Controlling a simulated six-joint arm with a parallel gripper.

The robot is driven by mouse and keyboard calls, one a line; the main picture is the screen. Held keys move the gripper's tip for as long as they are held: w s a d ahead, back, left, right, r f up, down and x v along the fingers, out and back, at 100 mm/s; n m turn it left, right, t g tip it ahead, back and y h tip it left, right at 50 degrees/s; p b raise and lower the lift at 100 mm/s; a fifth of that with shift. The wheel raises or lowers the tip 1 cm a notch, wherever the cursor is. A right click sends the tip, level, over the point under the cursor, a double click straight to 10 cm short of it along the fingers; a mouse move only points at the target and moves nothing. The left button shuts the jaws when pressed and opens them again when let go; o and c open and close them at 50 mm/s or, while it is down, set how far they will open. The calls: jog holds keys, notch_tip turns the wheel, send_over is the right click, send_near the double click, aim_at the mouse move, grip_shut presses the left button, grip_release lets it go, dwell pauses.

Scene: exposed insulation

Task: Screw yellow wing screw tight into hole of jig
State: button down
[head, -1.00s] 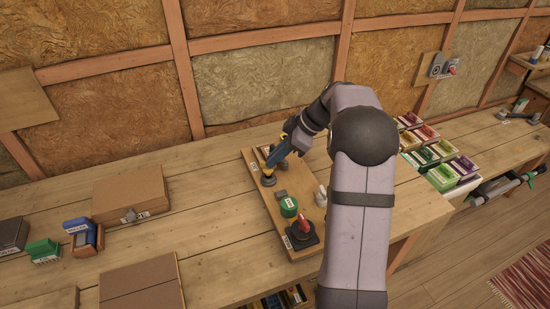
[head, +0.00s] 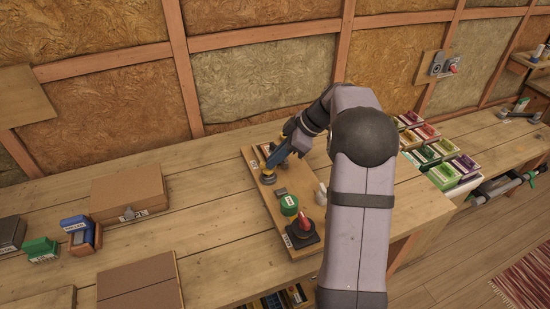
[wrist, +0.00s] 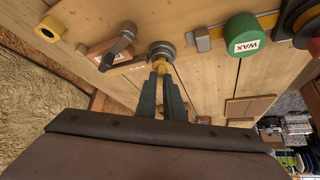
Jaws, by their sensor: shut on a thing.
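The yellow wing screw (wrist: 160,66) is between my fingertips in the wrist view. My gripper (wrist: 160,74) is shut on it, and the fingers hide part of it. The screw stands at the grey round jig (wrist: 162,49), against its near side; I cannot tell how deep it sits in the hole. In the head view the jig (head: 268,180) is at the left edge of the wooden board, and my gripper (head: 272,167) reaches down to it from the right.
The board (head: 262,197) also bears a green WAX container (head: 289,205), a red-handled device (head: 305,227) and a dark-handled lever (wrist: 119,44). A closed brown box (head: 130,192) lies to the left. Bare bench lies between box and board.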

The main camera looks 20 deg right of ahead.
jog(key=shift+f+b, duration=0.55)
jog(key=shift+f, duration=0.15)
jog(key=c, duration=1.8)
grip_release()
jog(key=b+v, duration=0.1)
jog(key=v, duration=0.6)
jog(key=shift+d+r, duration=0.1)
